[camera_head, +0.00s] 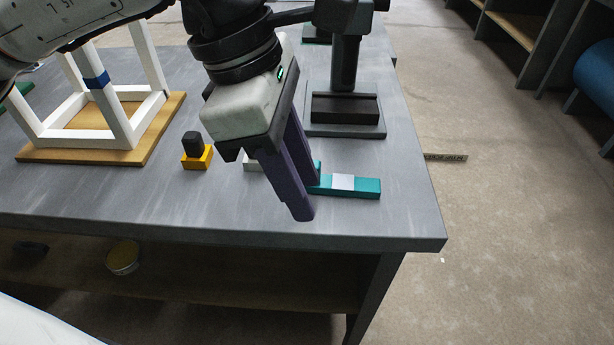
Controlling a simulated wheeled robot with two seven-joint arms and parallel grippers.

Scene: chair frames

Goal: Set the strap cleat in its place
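I cannot tell for certain which piece is the strap cleat. A teal bar (364,188) with a pale grey-white patch lies on the bench near its right front edge, partly hidden by my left gripper. A small orange block with a black top (194,150) stands to the left. My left gripper (308,200) points down over the bench in front of the teal bar's left end. Its two purple fingers stand apart, and nothing shows held between them. A white piece (252,162) is mostly hidden behind the fingers. My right gripper is not in view.
A white chair frame (118,118) with a blue band stands on a wooden board (150,146) at the left. A black stand (345,112) is behind the teal bar. The grey bench (200,205) is clear along its front. A tin (123,257) sits on the shelf below.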

